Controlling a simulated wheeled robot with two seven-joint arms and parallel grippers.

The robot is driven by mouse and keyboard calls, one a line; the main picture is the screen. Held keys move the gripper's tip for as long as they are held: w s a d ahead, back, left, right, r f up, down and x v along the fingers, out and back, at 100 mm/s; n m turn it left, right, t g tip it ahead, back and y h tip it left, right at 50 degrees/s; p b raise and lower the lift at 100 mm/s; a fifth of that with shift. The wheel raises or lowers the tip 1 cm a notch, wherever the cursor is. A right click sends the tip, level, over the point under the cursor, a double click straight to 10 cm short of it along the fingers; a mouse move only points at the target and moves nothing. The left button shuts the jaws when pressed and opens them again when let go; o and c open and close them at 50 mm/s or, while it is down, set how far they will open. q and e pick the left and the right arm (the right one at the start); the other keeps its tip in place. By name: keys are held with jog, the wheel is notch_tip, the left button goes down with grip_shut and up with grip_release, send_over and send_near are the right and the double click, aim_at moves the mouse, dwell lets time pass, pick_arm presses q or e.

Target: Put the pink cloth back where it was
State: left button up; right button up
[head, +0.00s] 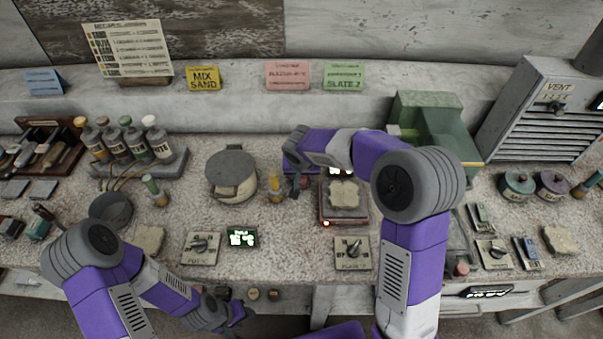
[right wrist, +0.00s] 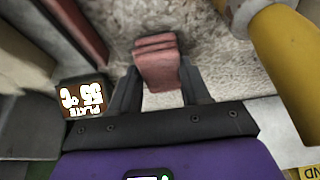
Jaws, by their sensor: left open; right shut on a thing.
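The pink cloth (right wrist: 157,62) is a folded reddish-pink pad in the right wrist view. My right gripper (right wrist: 160,88) is shut on it, one dark finger on each side. The speckled bench top lies behind the cloth; I cannot tell if the cloth touches it. In the head view my right gripper (head: 296,184) is over the bench between the amber bottle (head: 276,185) and the hot plate (head: 344,201). Its arm hides most of the cloth there. My left gripper (head: 240,314) is open and empty, low in front of the bench edge.
A beige cloth-like pad (head: 344,194) lies on the hot plate. A lidded pot (head: 232,174) stands left of the amber bottle. A green machine (head: 427,125) stands behind my right arm. A plate display (right wrist: 82,100) is close to my right gripper.

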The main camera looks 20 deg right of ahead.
jog(key=o, duration=0.6)
jog(key=shift+f, duration=0.1)
jog(key=o, duration=0.5)
jog(key=shift+r, duration=0.5)
jog(key=p+v, duration=0.2)
jog(key=v, duration=0.9)
jog(key=shift+s+r+p, duration=0.2)
jog(key=shift+p, duration=0.15)
